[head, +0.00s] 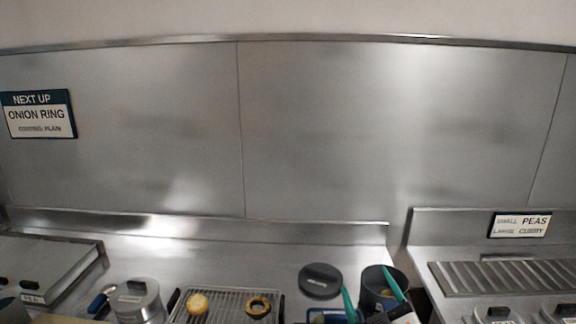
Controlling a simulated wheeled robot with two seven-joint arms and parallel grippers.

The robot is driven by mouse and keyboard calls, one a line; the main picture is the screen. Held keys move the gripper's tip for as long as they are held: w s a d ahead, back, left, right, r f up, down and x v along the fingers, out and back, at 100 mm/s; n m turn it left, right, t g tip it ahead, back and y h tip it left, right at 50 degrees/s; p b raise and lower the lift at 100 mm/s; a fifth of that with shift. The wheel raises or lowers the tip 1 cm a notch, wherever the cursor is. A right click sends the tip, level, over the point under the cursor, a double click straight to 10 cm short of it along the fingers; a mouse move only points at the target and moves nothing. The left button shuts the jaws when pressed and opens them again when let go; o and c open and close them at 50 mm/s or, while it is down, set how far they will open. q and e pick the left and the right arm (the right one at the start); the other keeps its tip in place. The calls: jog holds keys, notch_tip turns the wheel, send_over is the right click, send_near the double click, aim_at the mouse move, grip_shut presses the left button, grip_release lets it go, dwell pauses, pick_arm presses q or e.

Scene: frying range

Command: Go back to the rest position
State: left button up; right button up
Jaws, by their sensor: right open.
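My right gripper (366,280) comes in at the bottom edge, right of centre. Its two teal fingers are spread apart with nothing seen between them. They show in front of a dark round pot (372,274), and I cannot tell whether they touch it. My left gripper does not show.
A wire rack tray (228,296) holds a golden round piece (197,303) and a ring (258,306). A dark round lid (320,280), a steel lidded container (138,300) and a large steel unit (45,268) stand nearby. A ribbed grate (505,276) lies at the right.

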jog(key=s+d+f+m+g+h, duration=0.1)
jog(key=s+d+f+m+g, duration=0.1)
jog(key=f, duration=0.3)
jog(key=s+d+f+m+g+h, duration=0.2)
jog(key=s+f+g, duration=0.1)
jog(key=s+f, duration=0.1)
jog(key=s+d+f+m+g+h, duration=0.2)
jog(key=s+f+g, duration=0.1)
jog(key=f, duration=0.3)
jog(key=shift+s+f, duration=0.25)
jog(key=shift+f, duration=0.1)
jog(key=s+f+g+y, duration=0.1)
jog(key=s+f+g, duration=0.35)
jog(key=s, duration=0.45)
jog(key=s+f+g, duration=0.4)
jog(key=s+f, duration=0.1)
jog(key=s, duration=0.4)
notch_tip(320, 180, down, 33)
jog(key=s+g+b, duration=0.2)
jog(key=b, duration=0.4)
jog(key=s+d+f+b, duration=0.2)
jog(key=s+f+b, duration=0.2)
jog(key=s+f, duration=1.1)
notch_tip(320, 180, down, 4)
jog(key=shift+s+d+r+g, duration=0.1)
jog(key=shift+s+d+g, duration=0.1)
jog(key=shift+d+g, duration=0.25)
